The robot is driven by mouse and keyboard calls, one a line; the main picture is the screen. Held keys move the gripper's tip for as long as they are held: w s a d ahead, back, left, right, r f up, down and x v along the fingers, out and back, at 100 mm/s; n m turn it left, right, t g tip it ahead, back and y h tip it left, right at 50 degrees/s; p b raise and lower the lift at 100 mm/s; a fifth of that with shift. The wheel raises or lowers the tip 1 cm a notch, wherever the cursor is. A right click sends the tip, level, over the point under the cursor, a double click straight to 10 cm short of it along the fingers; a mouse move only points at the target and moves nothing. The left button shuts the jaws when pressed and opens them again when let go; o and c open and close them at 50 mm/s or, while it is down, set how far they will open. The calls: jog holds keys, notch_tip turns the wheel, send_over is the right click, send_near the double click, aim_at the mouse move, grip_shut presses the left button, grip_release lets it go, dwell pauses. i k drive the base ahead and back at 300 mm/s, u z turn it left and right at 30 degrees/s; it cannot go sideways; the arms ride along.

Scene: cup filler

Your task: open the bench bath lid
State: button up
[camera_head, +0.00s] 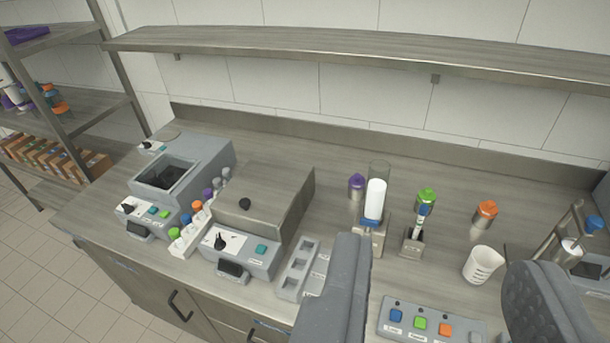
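The bench bath (240,256) stands on the counter left of centre, a grey box with a dial and a small screen on its front panel. The lid looks shut over the bath. My gripper (440,258) shows as two grey padded fingers at the bottom right, spread wide apart. It is open, with nothing held between the fingers. It is to the right of the bath and apart from it.
A second grey device (165,175) with a dark recess stands left of the bath. A rack of coloured-cap bottles (190,230) is between them. A button panel (430,322), white beaker (484,264) and dispensers stand right. A shelf (370,50) runs above.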

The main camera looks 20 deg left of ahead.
aim_at(268, 204)
jog(key=u, duration=0.15)
jog(key=i, duration=1.1)
jog(key=u, duration=0.75)
